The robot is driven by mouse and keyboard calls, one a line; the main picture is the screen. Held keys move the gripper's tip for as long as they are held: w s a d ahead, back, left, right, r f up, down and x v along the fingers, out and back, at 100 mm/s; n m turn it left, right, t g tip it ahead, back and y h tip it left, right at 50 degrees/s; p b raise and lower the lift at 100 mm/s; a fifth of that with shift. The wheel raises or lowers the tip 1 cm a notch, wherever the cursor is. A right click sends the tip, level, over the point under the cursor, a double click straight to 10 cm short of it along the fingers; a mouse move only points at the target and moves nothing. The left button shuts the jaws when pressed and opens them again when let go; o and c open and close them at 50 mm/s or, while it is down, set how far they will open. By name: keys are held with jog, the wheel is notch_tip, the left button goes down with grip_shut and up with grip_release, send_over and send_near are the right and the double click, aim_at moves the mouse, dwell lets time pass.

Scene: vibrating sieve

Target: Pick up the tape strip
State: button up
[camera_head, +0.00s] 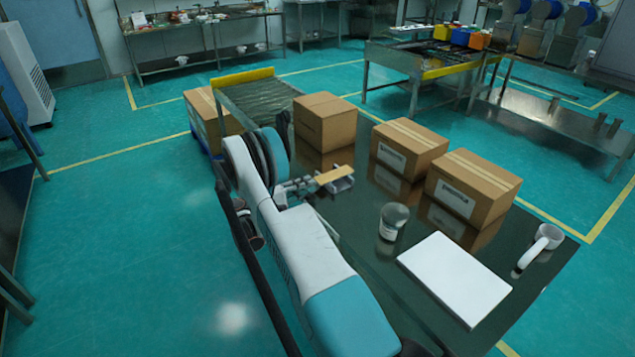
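A small flat tan strip (335,174), which looks like the tape strip, shows right at the fingers of my gripper (340,184). My gripper reaches out over the dark table (352,217) from the left, near the front of a cardboard box. The strip overlaps the fingers in the picture. I cannot tell whether it is between them, lies on them or is just beyond them. The fingers are too small here to show whether they are open or shut. Part of the table and the strip's surroundings are hidden by my arm.
On the table stand a cardboard box (326,125), a second box (408,152) and a third (470,190). A glass jar (393,222), a white flat slab (455,278) and a white mug (541,247) are nearer. A roller conveyor (262,100) adjoins the table's far left.

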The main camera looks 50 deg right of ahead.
jog(key=shift+x, duration=2.05)
grip_shut()
jog(key=shift+r, duration=0.1)
notch_tip(320, 180, up, 2)
jog(key=shift+r+p, duration=0.2)
jog(key=shift+p, duration=0.3)
jog(key=w+a+r, duration=0.2)
jog(key=a, duration=0.4)
jog(key=w+a+r, duration=0.2)
jog(key=a+r, duration=0.1)
jog(key=a, duration=0.4)
jog(key=shift+a, duration=0.2)
